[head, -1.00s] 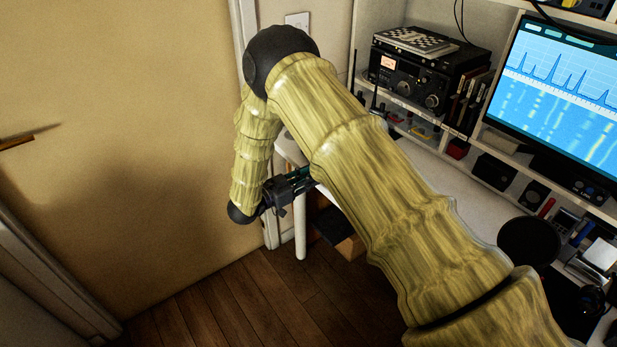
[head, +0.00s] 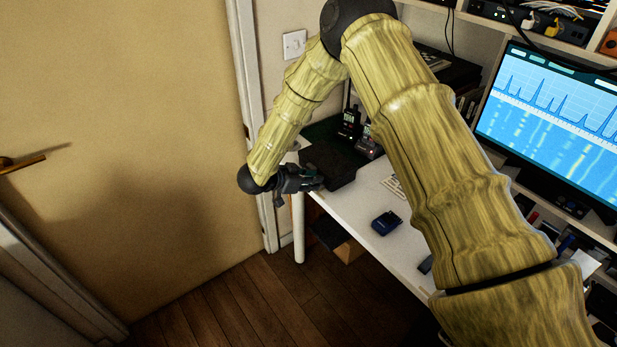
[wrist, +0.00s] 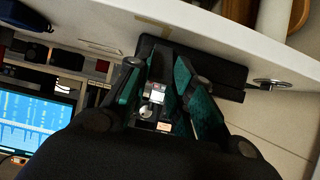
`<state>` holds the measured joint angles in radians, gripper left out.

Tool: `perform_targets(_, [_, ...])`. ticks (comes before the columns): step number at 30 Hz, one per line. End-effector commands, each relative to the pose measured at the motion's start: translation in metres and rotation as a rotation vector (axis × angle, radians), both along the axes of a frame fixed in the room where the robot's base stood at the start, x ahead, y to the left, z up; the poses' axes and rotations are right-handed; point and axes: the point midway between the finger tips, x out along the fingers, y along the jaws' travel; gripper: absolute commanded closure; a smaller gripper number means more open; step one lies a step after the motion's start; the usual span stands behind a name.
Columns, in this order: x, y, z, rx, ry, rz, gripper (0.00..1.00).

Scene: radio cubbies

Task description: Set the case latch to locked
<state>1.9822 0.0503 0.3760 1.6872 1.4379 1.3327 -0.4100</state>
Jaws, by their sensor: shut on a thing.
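The dark case (head: 330,158) lies at the far left end of the white desk. It also shows in the wrist view (wrist: 222,76) as a black slab near the desk edge. My gripper (head: 314,180) is at the case's near left side, at about desk height. In the wrist view its two green-black fingers (wrist: 162,62) reach to the case, close together and touching it or almost so. The gripper is shut on a small part there, which I take to be the case latch. The latch is hidden by the fingers, so its setting cannot be read.
Two handheld radios (head: 358,138) stand behind the case. A blue device (head: 386,222) lies on the white desk (head: 372,200). A monitor (head: 555,110) and shelves are at the right. My arm crosses over the desk. A door (head: 120,120) is at the left.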

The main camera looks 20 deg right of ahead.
Motion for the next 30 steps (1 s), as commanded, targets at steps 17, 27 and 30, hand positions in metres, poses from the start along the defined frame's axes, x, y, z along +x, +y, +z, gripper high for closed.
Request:
perform_targets(17, [0.008,-0.024,0.020,0.393,0.139,-0.003,1.00])
perform_targets(27, [0.011,-0.030,0.020,0.488,0.174,-0.001,1.00])
perform_targets(30, [0.011,-0.030,0.019,0.499,0.177,0.000,1.00])
